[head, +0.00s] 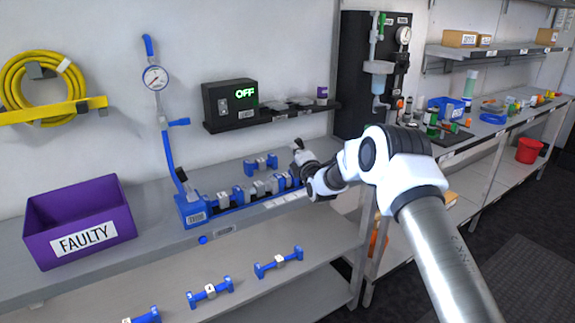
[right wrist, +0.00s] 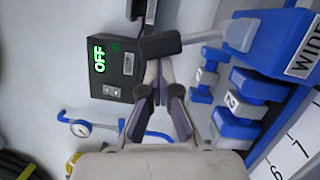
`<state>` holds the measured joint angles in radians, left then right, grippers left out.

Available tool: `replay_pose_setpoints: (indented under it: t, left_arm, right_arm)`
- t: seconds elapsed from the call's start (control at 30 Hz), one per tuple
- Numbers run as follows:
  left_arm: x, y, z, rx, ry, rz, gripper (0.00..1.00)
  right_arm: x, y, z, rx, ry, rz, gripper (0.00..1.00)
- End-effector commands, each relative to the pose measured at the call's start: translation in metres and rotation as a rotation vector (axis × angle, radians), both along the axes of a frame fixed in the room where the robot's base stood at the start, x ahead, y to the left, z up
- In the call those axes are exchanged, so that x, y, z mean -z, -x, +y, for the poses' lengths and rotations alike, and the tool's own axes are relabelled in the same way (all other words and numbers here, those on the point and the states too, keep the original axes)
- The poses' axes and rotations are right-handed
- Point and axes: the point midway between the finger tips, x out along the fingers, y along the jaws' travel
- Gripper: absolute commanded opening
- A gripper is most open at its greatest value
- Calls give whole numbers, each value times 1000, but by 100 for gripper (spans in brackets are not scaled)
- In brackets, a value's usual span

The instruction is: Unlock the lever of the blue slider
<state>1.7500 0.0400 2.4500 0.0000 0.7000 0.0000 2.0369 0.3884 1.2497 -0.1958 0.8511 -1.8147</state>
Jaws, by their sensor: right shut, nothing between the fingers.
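The blue slider (right wrist: 275,40) is at the upper right in the right wrist view, a blue block with a white label reading "WIDE". Its grey lever (right wrist: 205,37) sticks out to the left across the view. My right gripper (right wrist: 160,72) is shut and empty, its tips close to the lever's free end; I cannot tell whether they touch. In the head view my right gripper (head: 303,160) is at the right end of the blue fixture (head: 195,212) and hides that end. My left gripper is not in view.
A black box reading OFF (head: 230,102) is on the wall behind. A gauge (head: 155,78) stands on a blue post at the left. A purple FAULTY bin (head: 80,222) is at the far left. Blue numbered parts (head: 210,292) lie on the lower shelf.

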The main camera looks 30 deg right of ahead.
Motion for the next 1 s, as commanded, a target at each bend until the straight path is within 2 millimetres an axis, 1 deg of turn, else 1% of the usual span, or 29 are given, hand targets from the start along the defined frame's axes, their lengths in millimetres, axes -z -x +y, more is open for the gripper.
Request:
replay_pose_setpoints:
  t: [0.07, 0.2, 0.3, 1.0]
  left_arm:
    - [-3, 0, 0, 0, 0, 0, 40]
    - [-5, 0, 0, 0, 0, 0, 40]
    - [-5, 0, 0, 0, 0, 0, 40]
    - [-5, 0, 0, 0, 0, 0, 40]
  right_arm:
    - [-7, 0, -6, 1, -71, -2, 0]
    - [-10, 0, -14, 2, -198, 3, 0]
    - [-11, -1, -18, 1, -258, 6, 0]
    - [-10, -1, -18, 0, -269, 8, 0]
